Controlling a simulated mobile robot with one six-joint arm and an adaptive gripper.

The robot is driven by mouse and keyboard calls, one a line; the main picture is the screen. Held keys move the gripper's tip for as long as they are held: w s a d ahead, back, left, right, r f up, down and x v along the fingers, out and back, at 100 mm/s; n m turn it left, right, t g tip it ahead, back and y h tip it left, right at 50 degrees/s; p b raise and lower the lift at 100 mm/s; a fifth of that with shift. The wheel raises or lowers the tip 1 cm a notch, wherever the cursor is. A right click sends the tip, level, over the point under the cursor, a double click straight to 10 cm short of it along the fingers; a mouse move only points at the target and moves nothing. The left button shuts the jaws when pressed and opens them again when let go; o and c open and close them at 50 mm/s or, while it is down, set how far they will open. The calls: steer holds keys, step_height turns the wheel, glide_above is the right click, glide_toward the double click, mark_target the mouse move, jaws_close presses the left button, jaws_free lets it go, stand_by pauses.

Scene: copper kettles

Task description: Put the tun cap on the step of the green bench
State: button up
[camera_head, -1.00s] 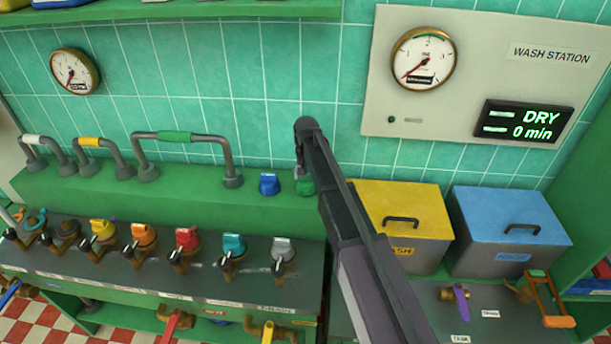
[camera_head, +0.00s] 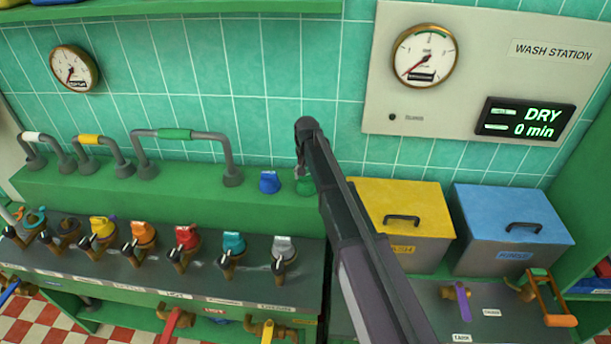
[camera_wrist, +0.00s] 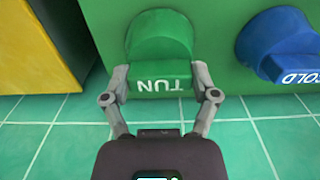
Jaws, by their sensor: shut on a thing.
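The tun cap (camera_wrist: 158,55) is green, with a round body and a block-shaped grip lettered TUN. In the wrist view my gripper (camera_wrist: 162,88) is shut on the grip, one finger on each side. The cap appears to rest against the green step (camera_head: 225,205) of the bench.
A blue cap lettered COLD (camera_head: 269,183) stands close beside the tun cap. Grey pipe handles (camera_head: 185,137) rise from the step at left. A yellow-lidded bin (camera_head: 400,205) and a blue-lidded bin (camera_head: 515,210) stand at right. Several coloured taps line the dark counter in front.

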steer(key=shift+f, duration=0.2)
steer(key=o, duration=0.9)
steer(key=shift+s, duration=0.15)
